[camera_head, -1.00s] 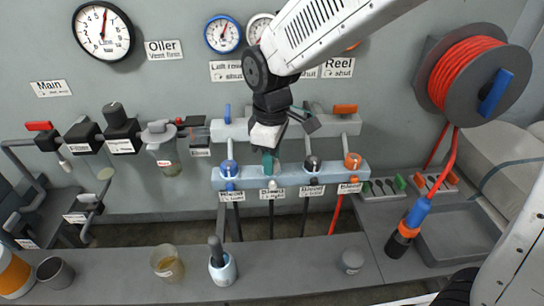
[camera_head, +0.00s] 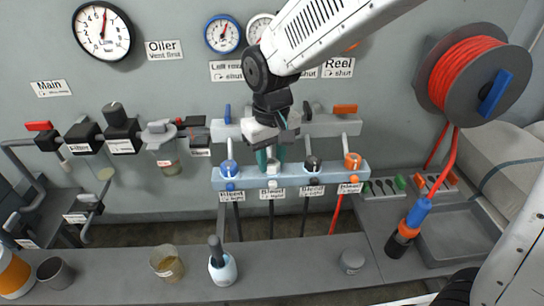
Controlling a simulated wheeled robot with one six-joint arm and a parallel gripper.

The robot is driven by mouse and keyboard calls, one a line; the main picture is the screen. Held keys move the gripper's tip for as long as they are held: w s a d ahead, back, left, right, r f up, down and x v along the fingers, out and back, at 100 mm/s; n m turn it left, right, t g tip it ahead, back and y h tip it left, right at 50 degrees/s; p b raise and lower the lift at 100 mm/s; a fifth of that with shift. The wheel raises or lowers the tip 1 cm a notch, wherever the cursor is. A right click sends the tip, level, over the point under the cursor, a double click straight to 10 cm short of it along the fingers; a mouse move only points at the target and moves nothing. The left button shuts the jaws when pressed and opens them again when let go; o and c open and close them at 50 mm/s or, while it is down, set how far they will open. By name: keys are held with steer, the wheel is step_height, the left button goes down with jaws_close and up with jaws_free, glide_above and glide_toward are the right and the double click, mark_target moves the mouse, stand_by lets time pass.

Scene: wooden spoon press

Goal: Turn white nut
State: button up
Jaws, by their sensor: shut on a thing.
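The white nut (camera_head: 272,167) is on the light blue lower rail (camera_head: 333,172), between a blue nut (camera_head: 229,167) and a dark nut (camera_head: 313,163). An orange nut (camera_head: 352,160) is at the rail's right end. My gripper (camera_head: 271,157) reaches down from above with its teal fingers on either side of the white nut. It is shut on the white nut, and the gripper body hides the pipe above it.
An upper rail (camera_head: 338,126) with a blue lever and an orange lever (camera_head: 345,108) runs behind my gripper. A bench (camera_head: 300,265) below holds a cup, a jar and a mortar (camera_head: 222,269). A red hose reel (camera_head: 465,75) hangs at right.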

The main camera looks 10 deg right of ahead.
mark_target(273, 163)
steer(key=shift+r, duration=0.1)
stand_by(0.5)
steer(key=o, duration=0.7)
step_height(273, 163, up, 8)
steer(key=shift+f, duration=0.1)
steer(key=shift+s+d+f, duration=0.15)
steer(key=shift+s, duration=0.05)
steer(key=s+d+r+m, duration=0.1)
steer(key=s+d+m, duration=0.1)
steer(key=s+d, duration=0.7)
steer(key=s+d+r+m+t, duration=0.1)
steer(key=s+d+m, duration=0.1)
steer(key=s+d, duration=0.8)
steer(key=shift+s+d+r+m, duration=0.25)
steer(key=shift+d+r+m, duration=0.15)
steer(key=shift+d, duration=0.45)
